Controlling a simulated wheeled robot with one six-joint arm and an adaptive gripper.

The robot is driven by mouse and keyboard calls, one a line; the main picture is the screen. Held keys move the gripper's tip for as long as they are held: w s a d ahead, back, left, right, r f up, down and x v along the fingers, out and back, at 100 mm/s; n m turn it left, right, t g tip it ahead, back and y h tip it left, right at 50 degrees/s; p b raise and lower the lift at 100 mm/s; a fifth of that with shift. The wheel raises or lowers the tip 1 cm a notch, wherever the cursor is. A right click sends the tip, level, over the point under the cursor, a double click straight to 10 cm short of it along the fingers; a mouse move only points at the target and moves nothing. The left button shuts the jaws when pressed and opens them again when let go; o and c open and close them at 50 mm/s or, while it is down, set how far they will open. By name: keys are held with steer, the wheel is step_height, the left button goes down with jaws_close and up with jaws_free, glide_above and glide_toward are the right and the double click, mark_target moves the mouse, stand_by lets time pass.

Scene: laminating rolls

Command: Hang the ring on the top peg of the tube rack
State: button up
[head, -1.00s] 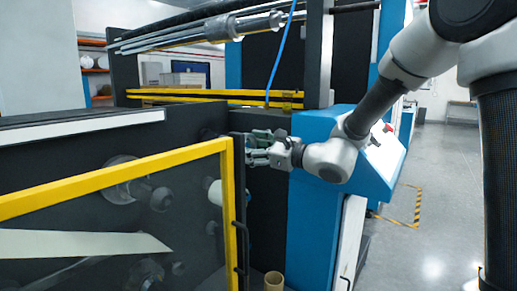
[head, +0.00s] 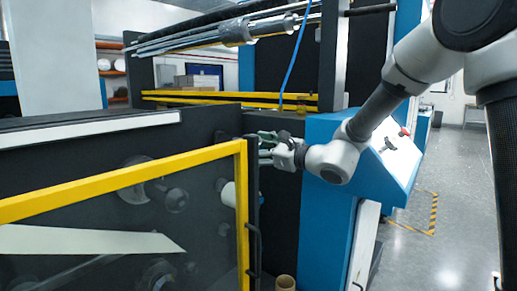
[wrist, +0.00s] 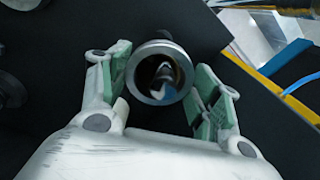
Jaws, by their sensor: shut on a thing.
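My gripper (head: 268,146) is beside the black side wall of the machine, just past the yellow-framed door, in the head view. In the wrist view my gripper (wrist: 163,75) has green-padded fingers on either side of a grey metallic ring (wrist: 139,88). It is shut on this ring, whose round opening faces the camera. Dark and bluish shapes show through the opening; I cannot tell whether a peg is inside it. The ring is too small and hidden to make out in the head view. I cannot clearly pick out the tube rack or its top peg.
A yellow-framed clear door (head: 125,182) stands left of my gripper, with a black handle (head: 254,248). Behind it are a white roll (head: 229,193) and dark hubs. A blue console (head: 335,200) is close on the right. A cardboard tube (head: 285,283) stands below. Open floor (head: 420,265) lies right.

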steer(key=o, duration=1.1)
